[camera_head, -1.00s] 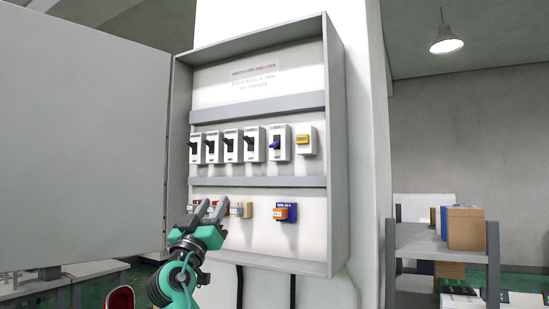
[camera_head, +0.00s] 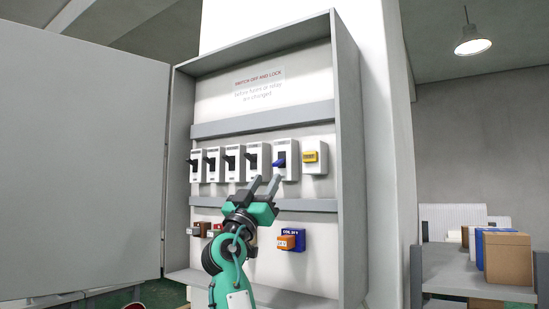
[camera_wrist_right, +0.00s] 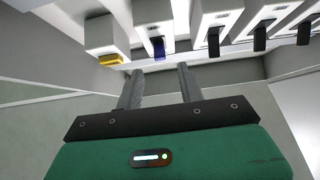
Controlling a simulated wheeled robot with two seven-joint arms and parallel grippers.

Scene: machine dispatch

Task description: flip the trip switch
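In the head view a row of white switches sits in an open wall cabinet. Several have black levers, such as the one at the row's left end (camera_head: 196,165). One to the right of these has a blue lever (camera_head: 279,163); which one is the trip switch is not readable. At the right end is a switch with a yellow part (camera_head: 311,157). My right gripper (camera_head: 266,181) is open and empty, pointing up just below the row. In the right wrist view its fingers (camera_wrist_right: 159,73) are apart, with the blue lever (camera_wrist_right: 158,48) beyond the gap between them. My left gripper is not in view.
The grey cabinet (camera_head: 351,160) has its door (camera_head: 80,165) swung open to the left. Below the switches run a grey rail (camera_head: 310,205) and a lower row with a blue and orange relay (camera_head: 292,240). A shelf with boxes (camera_head: 508,257) stands at the right.

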